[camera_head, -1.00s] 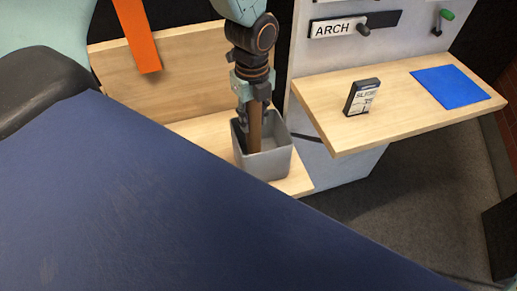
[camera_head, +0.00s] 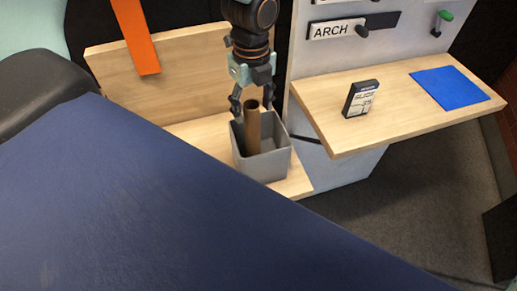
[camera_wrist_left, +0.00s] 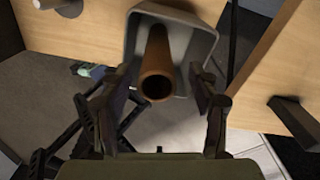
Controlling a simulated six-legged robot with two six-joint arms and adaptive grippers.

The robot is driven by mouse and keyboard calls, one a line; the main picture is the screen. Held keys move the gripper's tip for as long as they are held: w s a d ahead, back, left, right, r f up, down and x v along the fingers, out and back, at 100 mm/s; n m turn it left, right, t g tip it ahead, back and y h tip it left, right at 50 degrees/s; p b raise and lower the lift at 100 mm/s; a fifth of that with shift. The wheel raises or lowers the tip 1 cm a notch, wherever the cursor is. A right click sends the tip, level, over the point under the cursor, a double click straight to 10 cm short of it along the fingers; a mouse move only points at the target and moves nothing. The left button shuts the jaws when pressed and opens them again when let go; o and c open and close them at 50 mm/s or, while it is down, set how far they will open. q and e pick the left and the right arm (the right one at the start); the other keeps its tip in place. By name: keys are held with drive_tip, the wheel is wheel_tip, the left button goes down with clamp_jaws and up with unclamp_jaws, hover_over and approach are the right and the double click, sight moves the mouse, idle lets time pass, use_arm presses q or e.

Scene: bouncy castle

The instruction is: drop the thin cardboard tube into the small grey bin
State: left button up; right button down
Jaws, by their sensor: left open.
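The thin cardboard tube (camera_head: 253,128) is brown and stands nearly upright inside the small grey bin (camera_head: 266,166), its top end above the rim. In the left wrist view the tube (camera_wrist_left: 157,70) shows its open end, with the bin (camera_wrist_left: 205,38) around it. My left gripper (camera_head: 252,104) is open above the bin, its fingers spread to either side of the tube's top. In the left wrist view the fingers (camera_wrist_left: 158,92) are apart, with gaps to the tube. The tube's lower end is hidden in the bin. My right gripper is not in view.
The bin stands on a low wooden shelf (camera_head: 208,132). To the right, a higher wooden shelf (camera_head: 400,112) holds a small dark box (camera_head: 361,98) and a blue square (camera_head: 449,86). A large dark blue surface (camera_head: 150,200) fills the lower left. An orange strip (camera_head: 136,35) hangs at upper left.

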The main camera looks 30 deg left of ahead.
use_arm(q)
wheel_tip(320, 180, up, 8)
drive_tip(key=shift+s+f, duration=0.1)
drive_tip(key=shift+f, duration=0.05)
idle(0.6)
